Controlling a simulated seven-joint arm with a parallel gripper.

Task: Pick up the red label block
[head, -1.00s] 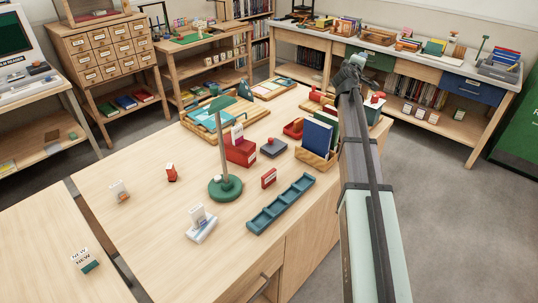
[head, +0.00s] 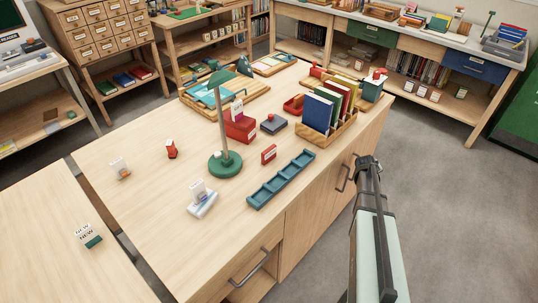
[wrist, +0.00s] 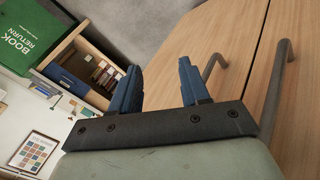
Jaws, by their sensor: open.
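A small red block (head: 269,154) with a pale label on its face stands upright on the table, just behind the teal compartment tray (head: 281,180). Another small red item (head: 171,149) with a white patch stands farther left; I cannot tell exactly what it is. My gripper (wrist: 157,88) is open in the wrist view, its two blue fingers apart with nothing between them. In the head view my arm's end is beside the table's right side, near a cabinet handle, well to the right of the red block. The wrist view shows no red block.
A wooden rack of books (head: 329,122) stands near the table's right edge. A green lamp (head: 225,164) stands left of the red block, with a red box (head: 239,125) behind it. Cabinet handles (wrist: 277,95) stick out close to my gripper.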

